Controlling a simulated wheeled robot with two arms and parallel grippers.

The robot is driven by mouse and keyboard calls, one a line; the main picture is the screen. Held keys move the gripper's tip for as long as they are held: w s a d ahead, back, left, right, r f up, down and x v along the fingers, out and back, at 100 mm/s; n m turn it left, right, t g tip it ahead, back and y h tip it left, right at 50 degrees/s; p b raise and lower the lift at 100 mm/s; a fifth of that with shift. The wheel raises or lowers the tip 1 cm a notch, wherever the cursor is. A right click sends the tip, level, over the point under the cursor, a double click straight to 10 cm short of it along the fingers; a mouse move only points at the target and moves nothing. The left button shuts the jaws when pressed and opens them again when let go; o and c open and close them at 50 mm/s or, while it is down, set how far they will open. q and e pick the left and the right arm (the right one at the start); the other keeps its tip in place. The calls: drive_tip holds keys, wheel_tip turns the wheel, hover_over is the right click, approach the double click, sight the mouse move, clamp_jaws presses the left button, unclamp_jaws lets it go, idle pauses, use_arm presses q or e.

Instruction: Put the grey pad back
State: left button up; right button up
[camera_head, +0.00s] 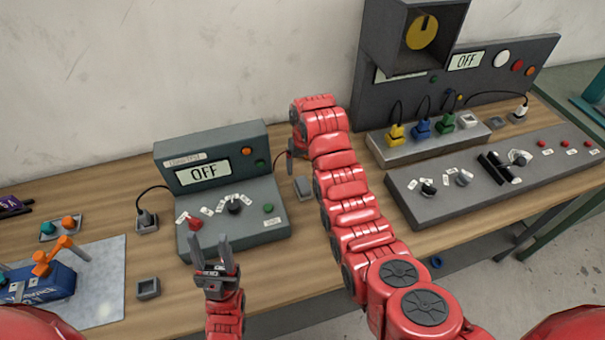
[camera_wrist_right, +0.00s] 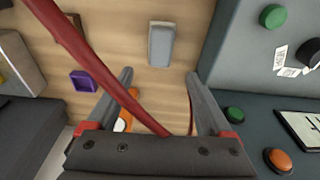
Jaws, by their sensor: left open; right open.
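A small grey block (camera_head: 303,187), which looks like the grey pad, lies on the wooden table just right of the grey-green OFF box (camera_head: 250,220). It also shows in the right wrist view (camera_wrist_right: 161,45), just beyond my open right fingertips (camera_wrist_right: 158,76). Nothing is clearly held between those fingers. In the head view, my right gripper is mostly hidden behind its own arm. My left gripper (camera_head: 209,242) is open and empty, in front of the OFF box. I cannot tell which spot the pad belongs in.
A red cable (camera_wrist_right: 100,80) crosses the right wrist view in front of the fingers. A purple square holder (camera_wrist_right: 83,81) and an orange-and-white thing (camera_wrist_right: 121,122) lie below. A small grey square tray (camera_head: 148,288) sits at the front left. A grey control panel (camera_head: 440,205) stands right.

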drive_tip(key=r, duration=0.2)
drive_tip(key=shift+s+r+b, duration=0.2)
drive_tip(key=shift+r+b, duration=0.1)
drive_tip(key=shift+r, duration=0.1)
